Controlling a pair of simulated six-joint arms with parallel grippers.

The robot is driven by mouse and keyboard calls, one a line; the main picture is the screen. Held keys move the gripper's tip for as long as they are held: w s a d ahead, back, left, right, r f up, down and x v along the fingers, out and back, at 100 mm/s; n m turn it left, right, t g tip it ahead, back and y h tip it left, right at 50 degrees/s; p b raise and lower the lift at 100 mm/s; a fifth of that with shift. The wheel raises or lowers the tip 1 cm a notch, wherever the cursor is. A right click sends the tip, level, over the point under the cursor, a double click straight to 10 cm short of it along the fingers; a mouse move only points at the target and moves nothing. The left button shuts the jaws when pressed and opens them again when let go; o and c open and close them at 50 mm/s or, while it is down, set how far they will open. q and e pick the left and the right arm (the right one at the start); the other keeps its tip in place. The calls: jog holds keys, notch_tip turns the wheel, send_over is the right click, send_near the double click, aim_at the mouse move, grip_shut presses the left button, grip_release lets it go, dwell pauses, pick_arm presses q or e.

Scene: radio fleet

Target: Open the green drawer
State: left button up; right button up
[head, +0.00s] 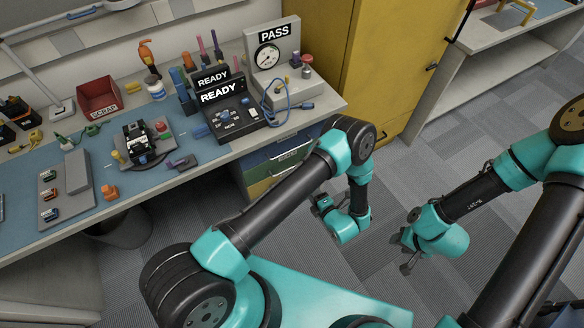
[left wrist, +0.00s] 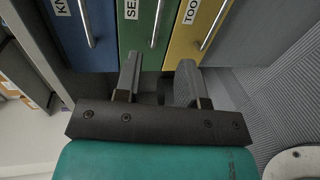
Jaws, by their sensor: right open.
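The green drawer (head: 278,166) is in the cabinet under the bench, between a blue drawer (head: 285,141) and a yellow drawer (head: 262,187). It looks closed. In the left wrist view, the green drawer (left wrist: 140,28) shows a silver bar handle (left wrist: 157,22) and a partly cut-off label. My left gripper (head: 318,203) is in front of the cabinet. In the left wrist view its fingers (left wrist: 158,84) are apart and empty, pointing at the drawer fronts and clear of the green handle. My right gripper (head: 406,252) is open and empty over the floor.
The bench (head: 225,153) above holds a black READY device (head: 232,108), a PASS gauge (head: 275,60), a red scrap bin (head: 98,97) and small parts. A yellow cabinet (head: 385,60) stands to the right. A dark bin (head: 122,228) sits under the bench. Floor before the drawers is clear except for my arms.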

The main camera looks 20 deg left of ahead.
pick_arm(q)
jog(key=x, duration=1.7)
jog(key=shift+w, duration=0.15)
grip_shut()
